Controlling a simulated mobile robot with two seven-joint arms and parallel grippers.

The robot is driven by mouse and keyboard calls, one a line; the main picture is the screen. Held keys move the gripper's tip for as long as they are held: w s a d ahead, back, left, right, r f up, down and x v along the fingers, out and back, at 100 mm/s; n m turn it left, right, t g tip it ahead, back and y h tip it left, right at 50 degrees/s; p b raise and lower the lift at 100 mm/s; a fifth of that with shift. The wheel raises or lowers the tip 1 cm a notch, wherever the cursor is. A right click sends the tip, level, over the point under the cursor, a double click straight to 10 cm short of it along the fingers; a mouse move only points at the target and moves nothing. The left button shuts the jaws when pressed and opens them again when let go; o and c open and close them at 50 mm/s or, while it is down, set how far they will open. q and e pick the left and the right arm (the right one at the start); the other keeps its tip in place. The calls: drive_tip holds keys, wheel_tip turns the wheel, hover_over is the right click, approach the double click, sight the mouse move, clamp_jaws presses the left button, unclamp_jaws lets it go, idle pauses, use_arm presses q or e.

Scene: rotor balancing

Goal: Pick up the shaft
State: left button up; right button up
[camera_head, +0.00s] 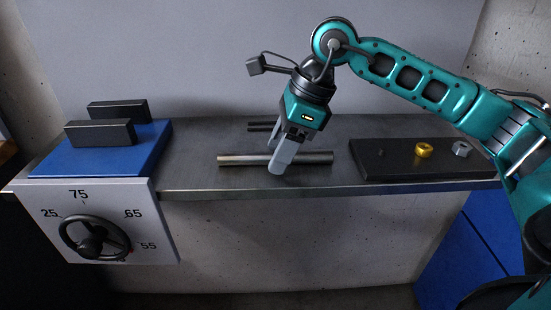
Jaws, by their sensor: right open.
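The shaft (240,160) is a grey metal rod lying crosswise on the metal bench, near its front edge. My right gripper (278,169) points down over the middle of the shaft. Its near finger hides part of the shaft, and the rod shows on both sides of it. The gripper is open, and I cannot tell whether it touches the shaft. My left gripper is not in view.
The bench (200,181) has free room left of the shaft. A blue block with two black bars (100,132) stands left, above a dial with a handwheel (94,237). A dark tray (400,172) at right holds a gold ring (423,150) and a grey nut (462,149). Short dark rods (261,125) lie behind.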

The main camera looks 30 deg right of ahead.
drive_tip(key=shift+c, duration=0.5)
clamp_jaws()
drive_tip(key=shift+r, duration=0.15)
idle(0.7)
